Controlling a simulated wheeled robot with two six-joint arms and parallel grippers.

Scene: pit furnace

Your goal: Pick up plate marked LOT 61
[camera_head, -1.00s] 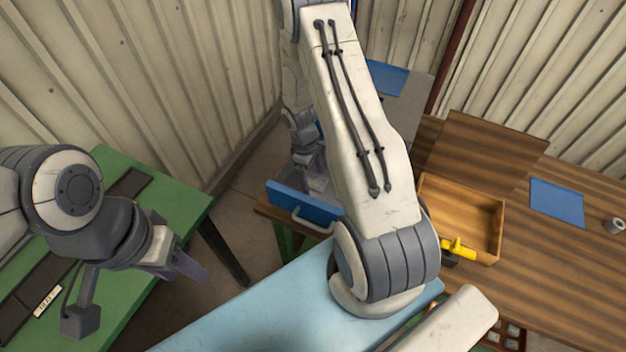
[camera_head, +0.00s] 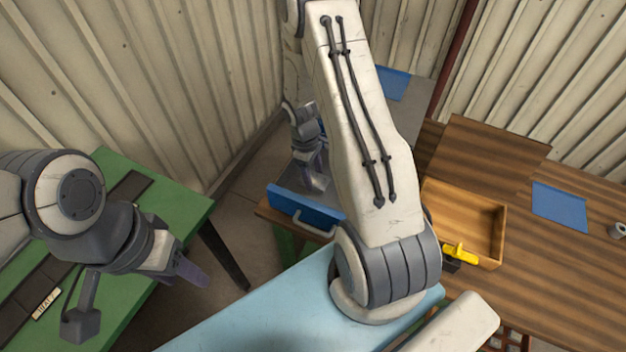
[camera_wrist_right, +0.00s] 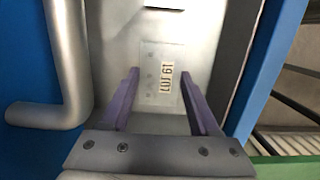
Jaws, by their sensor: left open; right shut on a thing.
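The plate marked LOT 61 (camera_wrist_right: 150,80) is a pale, flat piece with a cream label, seen in the right wrist view inside an open metal drawer. My right gripper (camera_wrist_right: 158,85) has its two purple fingers on either side of the plate and is shut on it. In the head view my right gripper (camera_head: 316,172) is down at the drawer with the blue front (camera_head: 304,210); the plate cannot be made out there. My left gripper (camera_head: 185,268) is open and empty beside the green table.
The drawer's grey handle (camera_wrist_right: 68,70) and blue walls are close around my right gripper. A green table (camera_head: 180,205) with a small label plate (camera_head: 46,303) is at left. A wooden tray (camera_head: 488,215), a yellow-handled tool (camera_head: 460,253) and a blue sheet (camera_head: 559,205) are at right.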

